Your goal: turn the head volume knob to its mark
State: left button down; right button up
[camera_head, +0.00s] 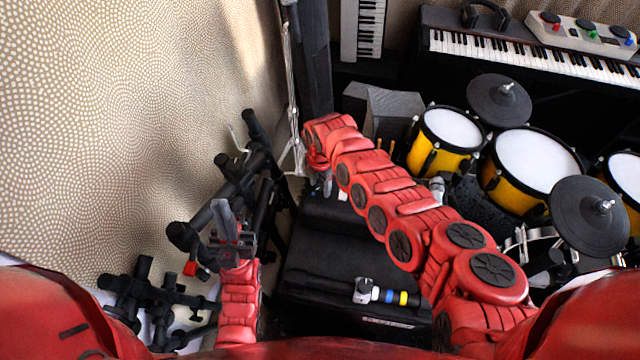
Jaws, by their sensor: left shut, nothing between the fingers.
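I cannot pick out the head volume knob or its mark for sure. A black amp-like box (330,262) stands in the lower middle, with a raised black part (335,212) at its back. My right arm reaches across from the lower right, and its wrist is over the back of that part. My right gripper (328,184) shows only as a small grey piece below the wrist; its fingers are mostly hidden, as is what they may touch. My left gripper (222,217) is shut and empty, pointing up beside black stands, left of and apart from the box.
A grey cylinder with coloured bands (385,294) lies on the box's front. Black stands (255,175) crowd the left. Yellow drums (520,170) and black cymbals (590,215) fill the right. A keyboard (520,50) and a white knobbed unit (585,32) are behind.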

grip_shut()
